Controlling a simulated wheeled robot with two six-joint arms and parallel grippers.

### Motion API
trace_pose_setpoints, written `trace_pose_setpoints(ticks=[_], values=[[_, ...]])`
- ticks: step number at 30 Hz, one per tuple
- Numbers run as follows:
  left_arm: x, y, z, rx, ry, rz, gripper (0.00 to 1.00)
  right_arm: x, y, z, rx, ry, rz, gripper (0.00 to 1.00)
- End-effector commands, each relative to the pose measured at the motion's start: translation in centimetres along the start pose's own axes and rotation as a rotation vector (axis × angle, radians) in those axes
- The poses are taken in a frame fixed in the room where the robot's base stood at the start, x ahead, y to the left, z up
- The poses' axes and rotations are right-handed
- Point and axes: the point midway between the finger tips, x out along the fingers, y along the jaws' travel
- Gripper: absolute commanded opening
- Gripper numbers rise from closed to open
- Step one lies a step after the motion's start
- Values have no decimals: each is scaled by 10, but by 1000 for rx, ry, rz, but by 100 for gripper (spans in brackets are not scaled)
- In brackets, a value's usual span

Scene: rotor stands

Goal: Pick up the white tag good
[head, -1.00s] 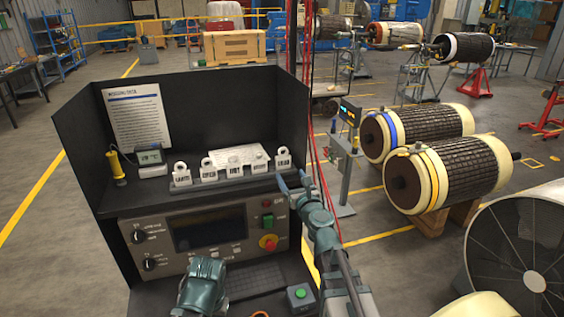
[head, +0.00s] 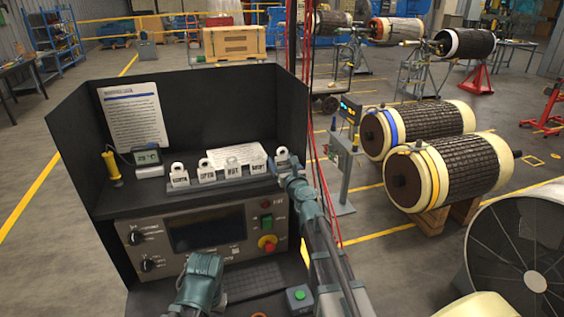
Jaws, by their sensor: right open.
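Several white tags stand in a row on a grey rack on the black console shelf, including the leftmost tag (head: 179,175), the second tag (head: 207,172) and one right of centre (head: 258,166). Their dark lettering is too small to read surely, so I cannot tell which says good. My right gripper (head: 281,164) is open at the right end of the row. Its fingertips are at the rightmost white tag (head: 282,154), whose lower part is hidden behind them. My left gripper (head: 203,268) is low in front of the control panel; its fingertips are not clear.
The console's dark side walls (head: 290,120) bound the shelf. A white card (head: 235,155) lies behind the tags. A small meter (head: 147,158) and yellow-handled tool (head: 113,168) stand left. The control panel (head: 200,235) is below. Red cables (head: 313,100) hang at right.

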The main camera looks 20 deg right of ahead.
Motion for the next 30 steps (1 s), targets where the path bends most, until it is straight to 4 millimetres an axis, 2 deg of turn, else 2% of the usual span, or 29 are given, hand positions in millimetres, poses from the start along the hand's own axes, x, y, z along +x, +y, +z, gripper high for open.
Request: trace_pose_setpoints(ticks=[4, 12, 23, 30], values=[[0, 0, 0, 0, 0, 0, 46, -1, 0, 0, 0, 0, 0, 80], [0, 0, 0, 0, 0, 0, 46, -1, 0, 0, 0, 0, 0, 34], [-4, 0, 0, 0, 0, 0, 46, -1, 0, 4, -1, 0, 0, 33], [-23, -2, 1, 1, 0, 0, 46, -1, -3, 23, -1, 0, 1, 33]])
